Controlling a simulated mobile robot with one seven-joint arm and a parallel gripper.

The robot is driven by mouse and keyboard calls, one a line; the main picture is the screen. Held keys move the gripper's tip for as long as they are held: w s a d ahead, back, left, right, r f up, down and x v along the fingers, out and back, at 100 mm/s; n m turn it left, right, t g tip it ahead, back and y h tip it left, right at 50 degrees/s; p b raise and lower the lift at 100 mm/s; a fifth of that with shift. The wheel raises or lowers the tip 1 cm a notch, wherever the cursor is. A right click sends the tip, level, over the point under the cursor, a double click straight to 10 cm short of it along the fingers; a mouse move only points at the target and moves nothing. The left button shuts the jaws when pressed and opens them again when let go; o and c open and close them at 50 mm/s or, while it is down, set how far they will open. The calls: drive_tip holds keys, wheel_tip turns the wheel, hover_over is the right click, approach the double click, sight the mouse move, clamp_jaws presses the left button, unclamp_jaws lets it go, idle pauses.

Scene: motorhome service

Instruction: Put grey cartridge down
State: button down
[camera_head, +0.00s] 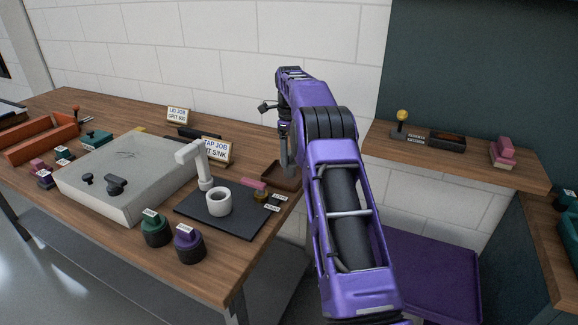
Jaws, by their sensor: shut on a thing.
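My purple arm reaches up from the bottom of the view, and its wrist bends down over the right part of the wooden bench. My gripper (284,133) is small and partly hidden by the arm. It is shut on what looks like the grey cartridge (287,158), a slim grey upright shape under the wrist. The cartridge's lower end shows in front of a brown tray (277,178) at the bench's right edge. I cannot tell whether it touches the tray.
A dark mat (232,222) holds a white tap (197,165) and a white ring (218,202). A pink block (253,184) lies near the tray. Green (155,229) and purple (188,244) knobbed pots stand at the front. A pale box (125,180) fills the bench's middle. A wooden shelf (460,160) is right.

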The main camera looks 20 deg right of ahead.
sight(290, 163)
drive_tip(key=shift+f, duration=1.85)
drive_tip(key=shift+f, duration=0.15)
unclamp_jaws()
wheel_tip(290, 163, up, 11)
drive_tip(key=shift+w+p, duration=0.1)
drive_tip(key=shift+p, duration=0.2)
drive_tip(key=shift+r, duration=0.6)
